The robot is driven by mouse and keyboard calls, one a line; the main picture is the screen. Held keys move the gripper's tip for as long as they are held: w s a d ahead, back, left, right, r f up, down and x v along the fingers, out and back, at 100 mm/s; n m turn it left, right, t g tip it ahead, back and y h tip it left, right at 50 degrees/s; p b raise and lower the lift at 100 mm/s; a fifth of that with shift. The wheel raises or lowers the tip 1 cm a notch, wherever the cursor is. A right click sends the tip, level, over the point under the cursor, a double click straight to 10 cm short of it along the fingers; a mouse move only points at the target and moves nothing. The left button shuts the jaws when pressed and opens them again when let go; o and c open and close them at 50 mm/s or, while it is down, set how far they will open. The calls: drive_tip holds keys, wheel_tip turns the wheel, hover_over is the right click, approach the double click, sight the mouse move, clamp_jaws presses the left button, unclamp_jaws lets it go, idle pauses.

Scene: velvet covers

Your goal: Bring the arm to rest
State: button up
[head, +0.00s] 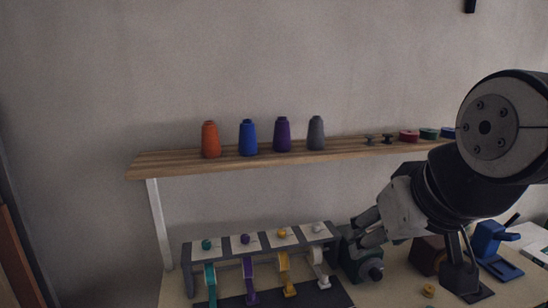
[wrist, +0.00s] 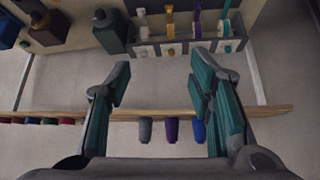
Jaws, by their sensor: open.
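My gripper (head: 362,232) is at the right in the head view, at the end of my arm, reaching left and down near the right end of a small rack. In the wrist view my gripper (wrist: 160,78) shows two teal-padded fingers spread wide apart. Nothing is held between them. My arm hides part of the shelf's right end and of the table behind it.
A wooden shelf (head: 180,163) on the wall carries several thread cones and small spools. Below, a grey rack (head: 187,256) with coloured straps stands on the table. A dark green object (head: 352,262) stands close by my gripper. A blue device (head: 488,238) is at the right.

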drive_tip(key=s+d+f+m+g, duration=0.15)
drive_tip(key=s+d, duration=0.25)
drive_tip(key=s, duration=0.4)
drive_tip(key=w+f+b, duration=0.6)
drive_tip(key=w+f, duration=0.1)
drive_tip(key=shift+h, duration=0.4)
drive_tip(key=shift+f, duration=0.1)
